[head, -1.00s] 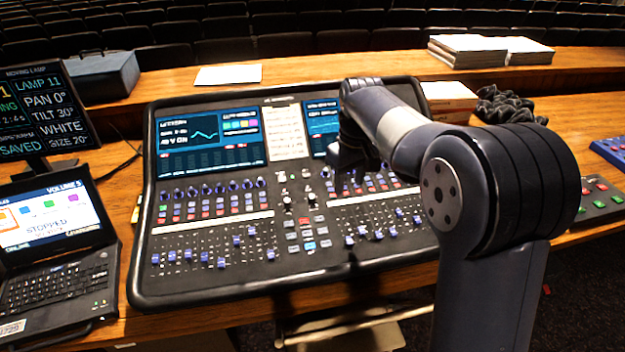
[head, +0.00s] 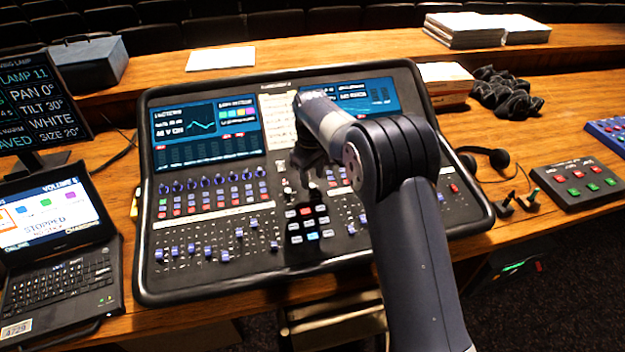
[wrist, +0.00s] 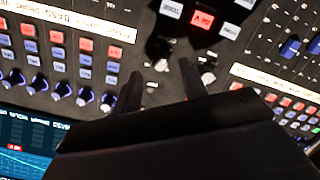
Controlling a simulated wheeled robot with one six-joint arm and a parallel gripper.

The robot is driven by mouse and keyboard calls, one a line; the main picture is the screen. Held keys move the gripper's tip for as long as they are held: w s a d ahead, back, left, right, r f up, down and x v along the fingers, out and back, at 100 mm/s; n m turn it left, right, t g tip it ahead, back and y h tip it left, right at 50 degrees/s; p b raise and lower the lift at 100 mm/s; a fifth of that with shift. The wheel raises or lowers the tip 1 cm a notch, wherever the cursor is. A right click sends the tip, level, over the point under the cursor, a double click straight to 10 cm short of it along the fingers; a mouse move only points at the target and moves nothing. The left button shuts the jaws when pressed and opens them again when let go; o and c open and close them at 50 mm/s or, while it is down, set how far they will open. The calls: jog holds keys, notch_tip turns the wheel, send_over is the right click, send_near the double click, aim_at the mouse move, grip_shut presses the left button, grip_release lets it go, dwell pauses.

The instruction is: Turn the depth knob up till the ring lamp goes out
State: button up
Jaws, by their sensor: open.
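The mixing desk (head: 300,262) fills the middle of the head view. My gripper (head: 309,184) hangs over its centre section, just below the screens. In the wrist view my gripper (wrist: 161,82) has its two dark fingers apart, with nothing held between them. A small light knob (wrist: 161,65) shows between and slightly beyond the fingertips, and another light knob (wrist: 207,77) is just right of the right finger. I cannot read which is the depth knob. A lit ring lamp cannot be made out; my gripper hides part of the panel.
A row of blue-ringed knobs (wrist: 62,90) lies left of the fingers, with coloured buttons (wrist: 88,46) beside it. Lit keys (head: 307,224) and faders (head: 207,252) lie nearer. A laptop (head: 52,240) stands left; a headset (head: 487,157) and button box (head: 590,183) are right.

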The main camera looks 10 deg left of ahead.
aim_at(312, 188)
jog(key=shift+f, duration=1.45)
jog(key=shift+c, duration=0.3)
grip_shut()
